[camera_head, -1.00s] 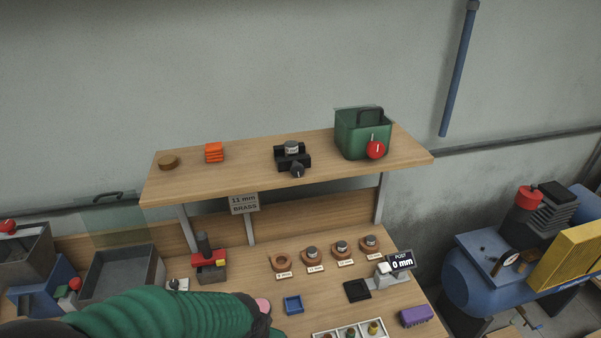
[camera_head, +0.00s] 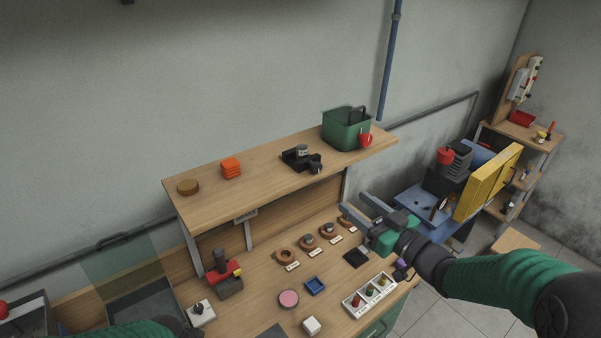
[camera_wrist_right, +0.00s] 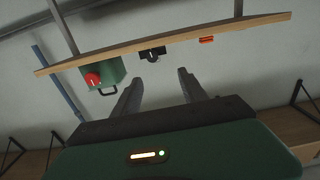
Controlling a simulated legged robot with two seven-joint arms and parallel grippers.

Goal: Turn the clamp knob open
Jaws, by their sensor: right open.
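The clamp (camera_head: 296,160) is a black block on the upper shelf, holding a grey metal cylinder (camera_head: 302,150). Its black knob (camera_head: 315,164) faces the front. The clamp (camera_wrist_right: 152,50) also shows in the right wrist view, which is upside down, with the knob beyond the fingertips. My right gripper (camera_head: 354,202) is open and empty, in front of the shelf, below and to the right of the clamp, apart from it. Its two fingers (camera_wrist_right: 160,76) show spread in the right wrist view. Of my left arm only a green sleeve shows at the bottom left; its gripper is out of view.
A green box (camera_head: 345,132) with a red knob (camera_head: 365,140) stands right of the clamp. Orange blocks (camera_head: 231,168) and a brown disc (camera_head: 188,187) stand left. The bench below holds several ring holders, a pink disc (camera_head: 289,298) and a white tray (camera_head: 369,296).

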